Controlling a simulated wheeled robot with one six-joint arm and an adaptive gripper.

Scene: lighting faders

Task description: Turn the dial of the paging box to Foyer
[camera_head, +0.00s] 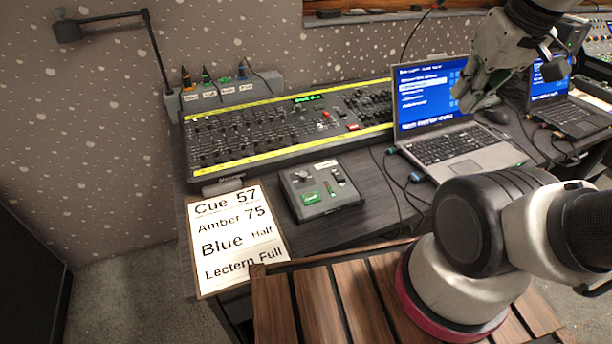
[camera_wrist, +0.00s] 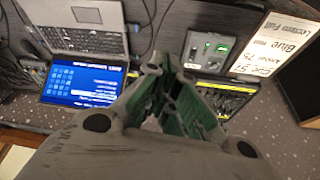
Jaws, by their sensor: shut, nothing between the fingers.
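A small grey box (camera_head: 320,190) with a dark dial (camera_head: 302,176), a green panel and small controls sits on the dark desk in front of the fader console; it looks like the paging box. Its lettering is too small to read, so I cannot tell where the dial points. The box also shows in the wrist view (camera_wrist: 208,50), beyond my fingers and to their right. My gripper (camera_head: 465,98) is high at the upper right in front of the laptop, well apart from the box. Its fingers also show in the wrist view (camera_wrist: 157,62), shut and empty.
The fader console (camera_head: 255,135) stands behind the box. An open laptop (camera_head: 460,140) with cables stands to its right, another laptop (camera_head: 565,110) farther right. A cue sheet (camera_head: 240,238) lies front left. A lamp arm (camera_head: 105,20) rises at the back left.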

